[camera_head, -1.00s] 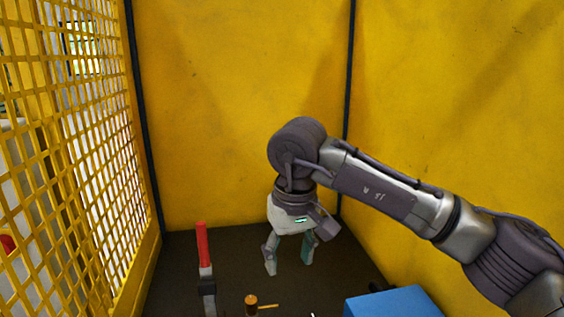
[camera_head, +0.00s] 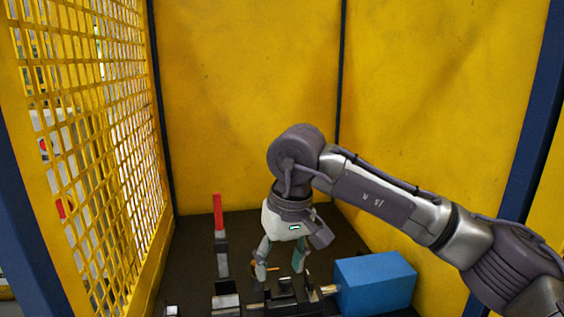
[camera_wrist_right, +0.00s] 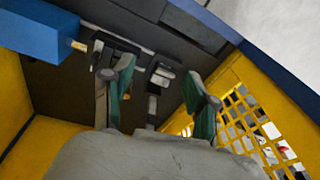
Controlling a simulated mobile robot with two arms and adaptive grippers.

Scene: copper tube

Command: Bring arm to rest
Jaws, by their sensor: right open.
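My right gripper (camera_head: 281,273) hangs fingers-down from my right arm in the middle of the head view. Its two fingers are apart and nothing shows between them. In the right wrist view the gripper (camera_wrist_right: 160,108) also shows its fingers spread wide and empty. My left gripper is not in the frames. Below and behind the fingers on the dark table (camera_head: 190,270) stand black fixtures (camera_head: 285,292), partly hidden by the gripper. A copper-coloured tube end (camera_head: 328,290) sticks out beside a blue box (camera_head: 375,284).
A red-handled upright tool (camera_head: 218,215) stands left of the gripper. A black and silver clamp (camera_head: 226,298) is at the front. Yellow walls (camera_head: 250,100) close the back and right, and yellow mesh (camera_head: 95,150) the left. The space above the table's back left is free.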

